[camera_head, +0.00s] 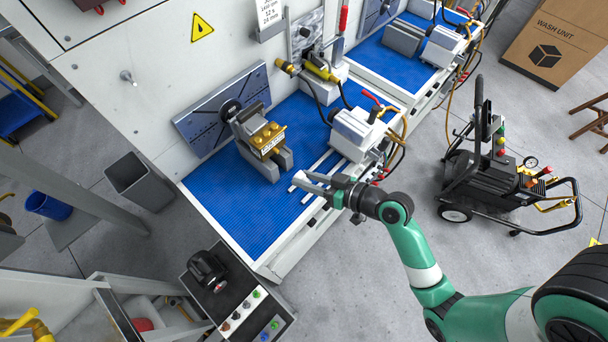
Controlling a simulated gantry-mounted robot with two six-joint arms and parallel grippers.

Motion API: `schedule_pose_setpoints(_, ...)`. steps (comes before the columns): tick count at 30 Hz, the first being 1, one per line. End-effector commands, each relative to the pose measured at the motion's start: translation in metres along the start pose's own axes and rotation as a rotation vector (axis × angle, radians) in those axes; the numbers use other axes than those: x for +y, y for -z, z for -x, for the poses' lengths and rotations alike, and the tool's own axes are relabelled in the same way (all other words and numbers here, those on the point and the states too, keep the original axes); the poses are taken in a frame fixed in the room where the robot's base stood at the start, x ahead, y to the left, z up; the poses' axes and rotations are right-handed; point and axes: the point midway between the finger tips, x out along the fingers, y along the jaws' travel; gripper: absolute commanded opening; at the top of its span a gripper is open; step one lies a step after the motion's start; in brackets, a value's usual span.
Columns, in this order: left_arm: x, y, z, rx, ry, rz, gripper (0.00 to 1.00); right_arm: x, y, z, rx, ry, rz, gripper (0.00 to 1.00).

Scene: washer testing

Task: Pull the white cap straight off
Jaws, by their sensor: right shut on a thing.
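My right gripper (312,185) reaches in from the lower right, over the front edge of the blue mat (262,222). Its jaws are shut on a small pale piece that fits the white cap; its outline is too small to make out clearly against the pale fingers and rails. The brass block (268,138) sits in a grey fixture on the mat, to the upper left of the gripper and apart from it. A white boxy unit (358,132) stands beyond the gripper. My left gripper is not in view.
White rails (322,160) lie on the mat near the gripper. Hoses (397,128) hang at the bench's right side. A black wheeled pressure washer (482,180) stands on the floor at right. The mat's front left is clear.

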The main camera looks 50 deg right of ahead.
Motion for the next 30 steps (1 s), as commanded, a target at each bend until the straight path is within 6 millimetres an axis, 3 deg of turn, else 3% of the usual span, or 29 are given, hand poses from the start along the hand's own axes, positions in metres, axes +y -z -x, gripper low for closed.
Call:
schedule_pose_setpoints(15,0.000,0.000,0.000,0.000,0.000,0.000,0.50,0.000,-0.010,0.014,0.001,0.000,-0.002,0.00)
schedule_pose_setpoints(30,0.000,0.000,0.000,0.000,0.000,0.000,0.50,-0.001,-0.011,0.015,0.001,0.000,-0.001,0.00)
